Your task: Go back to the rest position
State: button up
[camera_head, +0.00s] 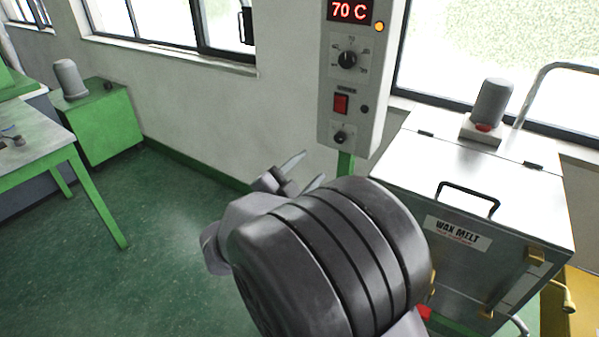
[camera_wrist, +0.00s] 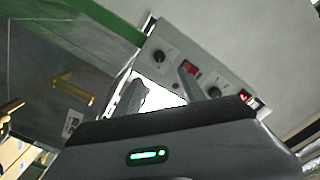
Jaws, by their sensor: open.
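My gripper (camera_head: 305,172) is in the middle of the head view, partly hidden behind my own thick grey arm link. Its two pointed fingers are spread apart with nothing between them. In the wrist view my gripper (camera_wrist: 163,95) is also open and empty, its fingers pointing toward the control box (camera_wrist: 205,75). The control box (camera_head: 365,120) stands just beyond the fingers in the head view. It reads 70 C and has an orange lamp, two knobs and a red switch (camera_head: 341,104). I cannot tell whether the fingers touch the box.
The wax melt tank (camera_head: 480,165) with its black lid handle stands at the right, close to my arm. A grey table (camera_head: 40,145) with green legs and a green cabinet (camera_head: 105,125) stand at the left. Green floor (camera_head: 150,230) between them and my arm is clear.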

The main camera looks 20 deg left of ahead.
jog(key=v, duration=0.3)
jog(key=shift+s, duration=0.3)
jog(key=w+d+r+n+g+y, duration=0.35)
jog(key=d+r+y, duration=0.45)
jog(key=d, duration=0.4)
jog(key=s+d+f+n+g, duration=0.1)
jog(key=s+d+f+g, duration=0.1)
jog(key=s+d, duration=0.3)
jog(key=s+d+f+n+g+h, duration=0.1)
jog(key=s+d+f+g, duration=0.2)
jog(key=s, duration=1)
jog(key=s+d+f+n+g+h, duration=0.1)
jog(key=s+d+f+g, duration=0.2)
jog(key=s+d, duration=0.5)
jog(key=shift+s+d, duration=0.35)
jog(key=shift+s, duration=0.2)
